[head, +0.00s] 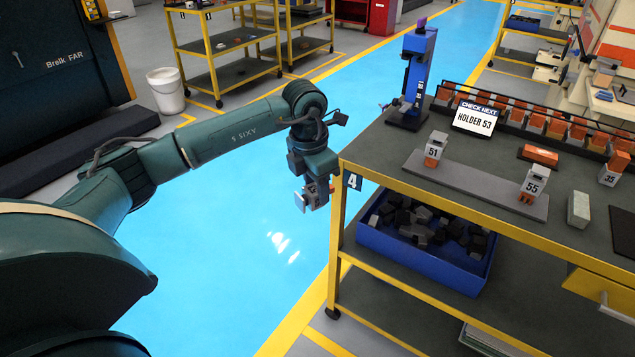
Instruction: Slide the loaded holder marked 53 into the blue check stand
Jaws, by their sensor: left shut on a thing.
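My left gripper (311,186) hangs off the left front corner of the workbench, over the blue floor. It is shut on a small grey and orange holder (317,197), whose number I cannot read. The blue check stand (424,58) stands upright on a black base at the back left of the bench, to the right of and beyond the gripper. The held holder is well apart from it. My right gripper is not in view.
Holders marked 51 (434,150) and 55 (534,185) stand on a grey strip (465,178). Holder 35 (613,168) is further right. A sign (474,119) reads "HOLDER 53". A rack of orange holders lines the bench's back. A blue bin (440,268) sits below.

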